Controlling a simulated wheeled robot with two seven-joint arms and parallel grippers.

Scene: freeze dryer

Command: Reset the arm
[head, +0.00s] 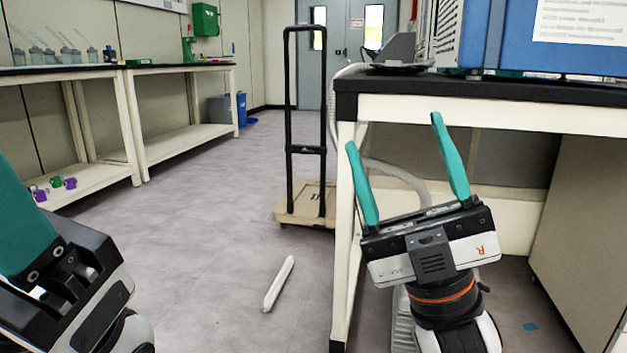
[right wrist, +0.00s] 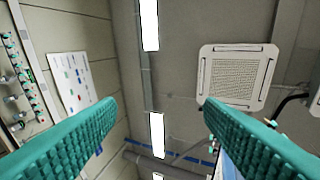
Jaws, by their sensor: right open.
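My right gripper (head: 402,172) points upward in front of the right-hand bench in the head view. Its two teal fingers are spread wide with nothing between them. In the right wrist view the same open fingers (right wrist: 160,112) frame the ceiling, with lights and a square vent between and beyond them. My left gripper shows only in part at the lower left of the head view, with one teal finger (head: 22,222) and its dark body. Its other finger is out of frame, so its opening cannot be judged.
The right bench (head: 480,112) with a blue-and-white machine (head: 545,45) stands close behind my right gripper. A hand cart (head: 305,205) stands beyond it. A white bar-like object (head: 278,284) lies on the floor. Benches (head: 185,67) line the left wall. The middle floor is mostly clear.

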